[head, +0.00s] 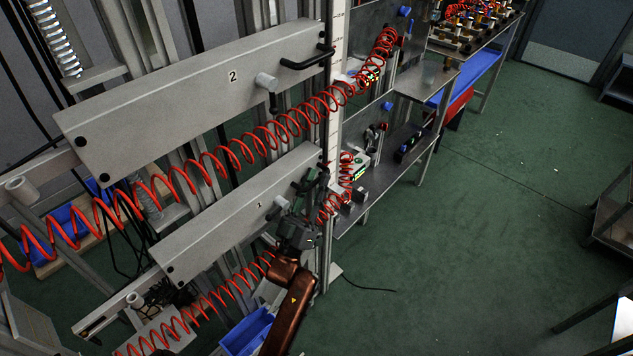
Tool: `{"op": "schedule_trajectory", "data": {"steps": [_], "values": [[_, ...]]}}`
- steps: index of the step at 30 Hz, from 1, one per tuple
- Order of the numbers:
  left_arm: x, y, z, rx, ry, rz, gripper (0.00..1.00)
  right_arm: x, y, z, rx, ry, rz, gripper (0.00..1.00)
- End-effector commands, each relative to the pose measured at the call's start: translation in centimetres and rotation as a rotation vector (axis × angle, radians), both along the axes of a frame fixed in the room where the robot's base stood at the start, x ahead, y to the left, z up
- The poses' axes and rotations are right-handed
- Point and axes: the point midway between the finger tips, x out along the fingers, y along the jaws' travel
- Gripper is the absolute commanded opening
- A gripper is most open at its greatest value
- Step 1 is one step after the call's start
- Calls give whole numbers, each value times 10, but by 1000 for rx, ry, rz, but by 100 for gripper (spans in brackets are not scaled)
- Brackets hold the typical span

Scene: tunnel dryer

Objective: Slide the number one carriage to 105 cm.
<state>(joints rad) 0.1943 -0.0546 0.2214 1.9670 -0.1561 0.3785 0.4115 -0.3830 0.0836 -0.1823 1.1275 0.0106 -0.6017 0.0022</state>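The number one carriage (235,218) is the lower long grey box, marked "1", tilted in the picture. A small round knob (277,205) sticks out of its face near the right end. My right gripper is not in view.
The number two carriage (190,90) is above, with a black handle (307,60). A metal shelf (428,78) stands to the right. Blue bins (247,332) are low down. The green floor (480,220) at right is mostly clear.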

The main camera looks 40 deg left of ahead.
Motion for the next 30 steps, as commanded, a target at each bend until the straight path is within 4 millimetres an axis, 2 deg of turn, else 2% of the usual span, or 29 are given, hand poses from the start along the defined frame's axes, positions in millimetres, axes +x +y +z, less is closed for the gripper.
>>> {"op": "schedule_trajectory", "data": {"steps": [2, 13, 30], "values": [[0, 0, 0, 0, 0, 0, 25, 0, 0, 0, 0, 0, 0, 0], [0, 0, -1, 0, 0, 0, 0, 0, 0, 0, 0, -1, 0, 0], [0, 0, -1, 0, 1, 0, 0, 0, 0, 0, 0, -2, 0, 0]]}}
